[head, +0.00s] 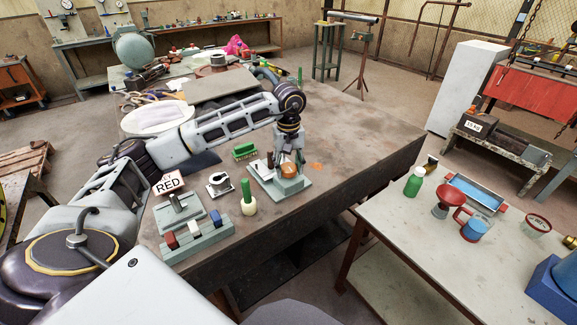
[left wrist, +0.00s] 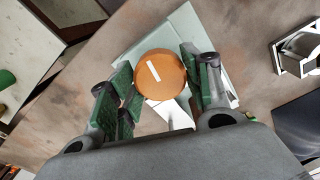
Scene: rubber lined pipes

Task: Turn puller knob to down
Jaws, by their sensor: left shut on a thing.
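The puller knob (head: 289,169) is a round orange-brown knob on a grey-green base block (head: 291,187) near the right edge of the dark workbench. In the left wrist view the knob (left wrist: 160,75) shows from above, with a white line mark slanting across its top. My left gripper (head: 287,158) reaches down over it from above. In the left wrist view the green-padded fingers of my left gripper (left wrist: 160,84) stand on both sides of the knob, shut on it. The contact at the near side is hard to see. My right gripper is not in view.
A RED sign (head: 168,183), a block rack (head: 197,237), a green-handled tool (head: 247,198) and a small green block (head: 244,151) stand left of the base. A lighter table (head: 400,245) with a green bottle (head: 414,182) stands right, across a gap.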

